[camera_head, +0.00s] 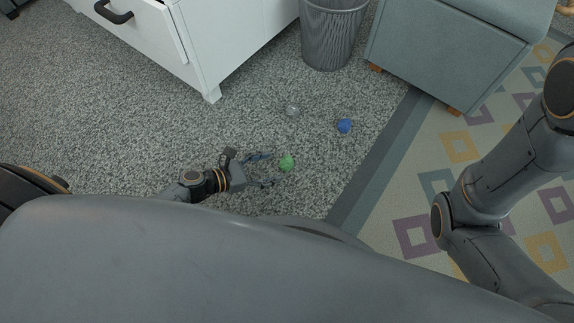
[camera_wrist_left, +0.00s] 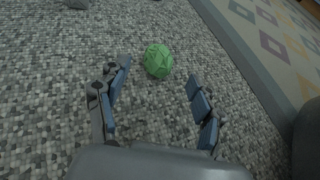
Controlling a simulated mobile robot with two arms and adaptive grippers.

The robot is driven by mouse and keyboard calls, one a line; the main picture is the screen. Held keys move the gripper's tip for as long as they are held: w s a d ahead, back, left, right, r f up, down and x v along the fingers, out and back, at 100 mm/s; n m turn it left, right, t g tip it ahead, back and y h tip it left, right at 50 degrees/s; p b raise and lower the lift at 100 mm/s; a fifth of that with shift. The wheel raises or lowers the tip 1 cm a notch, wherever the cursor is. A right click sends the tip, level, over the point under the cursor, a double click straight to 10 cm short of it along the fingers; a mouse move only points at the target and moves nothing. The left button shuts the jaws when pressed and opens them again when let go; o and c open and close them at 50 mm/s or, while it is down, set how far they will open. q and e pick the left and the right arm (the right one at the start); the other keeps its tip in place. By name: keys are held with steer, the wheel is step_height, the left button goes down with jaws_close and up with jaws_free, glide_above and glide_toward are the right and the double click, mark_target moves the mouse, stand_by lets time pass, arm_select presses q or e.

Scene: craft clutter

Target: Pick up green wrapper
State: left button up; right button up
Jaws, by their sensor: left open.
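The green wrapper (camera_head: 286,163) is a small crumpled ball on the grey carpet. In the left wrist view the green wrapper (camera_wrist_left: 158,61) lies just beyond the fingertips, between their lines. My left gripper (camera_head: 267,169) is low over the carpet, its fingers spread and pointing right at the wrapper. In the wrist view the left gripper (camera_wrist_left: 158,72) is open and empty. My right arm shows at the right, but its gripper is out of view.
A blue crumpled ball (camera_head: 344,126) and a grey-white ball (camera_head: 292,109) lie beyond on the carpet (camera_head: 130,120). A wire bin (camera_head: 331,35), a white drawer cabinet (camera_head: 225,35) and a grey-green ottoman (camera_head: 450,45) stand at the back. A patterned rug (camera_head: 400,190) lies to the right.

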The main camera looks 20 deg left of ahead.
mark_target(281, 164)
arm_select(q)
steer(key=shift+x, duration=0.8)
steer(key=b+x, duration=0.3)
steer(key=x, duration=0.1)
steer(key=shift+w+d+f+b, duration=0.15)
steer(key=shift+w+f+b, duration=0.1)
steer(key=shift+b, duration=0.15)
steer(key=shift+w+d, duration=0.2)
steer(key=shift+c, duration=0.2)
steer(key=c, duration=0.9)
